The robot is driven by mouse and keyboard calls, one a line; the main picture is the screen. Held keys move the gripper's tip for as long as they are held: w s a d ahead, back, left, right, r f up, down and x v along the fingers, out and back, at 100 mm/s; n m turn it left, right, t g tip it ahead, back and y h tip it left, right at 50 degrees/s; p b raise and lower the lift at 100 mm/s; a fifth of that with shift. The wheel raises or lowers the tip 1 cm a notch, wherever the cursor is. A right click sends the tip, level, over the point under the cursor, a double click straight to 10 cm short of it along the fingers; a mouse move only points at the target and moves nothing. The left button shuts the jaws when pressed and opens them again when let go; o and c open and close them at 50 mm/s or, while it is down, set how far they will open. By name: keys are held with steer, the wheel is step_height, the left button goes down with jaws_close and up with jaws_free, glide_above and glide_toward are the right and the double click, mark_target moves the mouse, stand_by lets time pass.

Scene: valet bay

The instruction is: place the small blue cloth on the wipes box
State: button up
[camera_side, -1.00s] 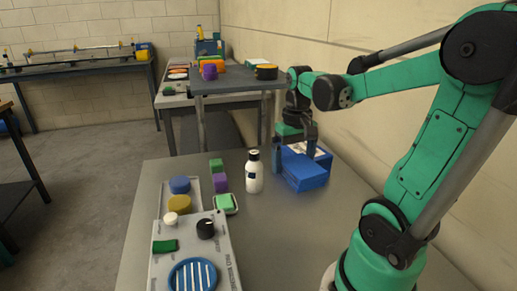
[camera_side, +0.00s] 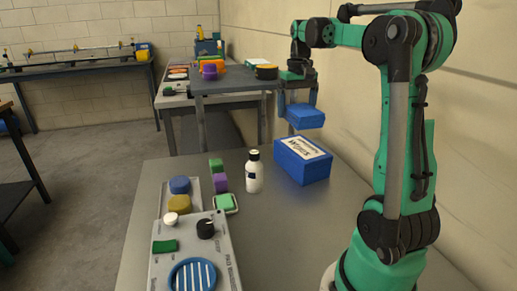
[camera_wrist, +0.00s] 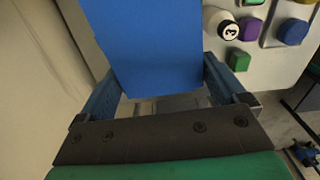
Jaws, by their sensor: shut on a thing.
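The small blue cloth (camera_side: 306,117) is a folded blue block held in my gripper (camera_side: 298,108), which is shut on it. The cloth hangs in the air above the wipes box, apart from it. The wipes box (camera_side: 303,163) is blue with a white "WIPES" label on top and stands on the table near the wall. In the wrist view the cloth (camera_wrist: 155,45) fills the space between my gripper's fingers (camera_wrist: 163,85). I cannot make out the wipes box in the wrist view.
A white bottle with a black cap (camera_side: 254,172) stands just left of the wipes box. Green and purple blocks (camera_side: 220,182), a tray with blue and yellow pieces (camera_side: 194,186) and a control panel (camera_side: 215,250) lie further left. The table's right front is clear.

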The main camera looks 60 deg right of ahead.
glide_above(302, 147)
step_height(302, 147, down, 4)
steer(key=shift+m, duration=0.3)
step_height(302, 147, down, 8)
steer(key=shift+r, duration=0.1)
steer(key=o, duration=0.9)
steer(key=shift+f, duration=0.2)
steer(key=shift+r, duration=0.1)
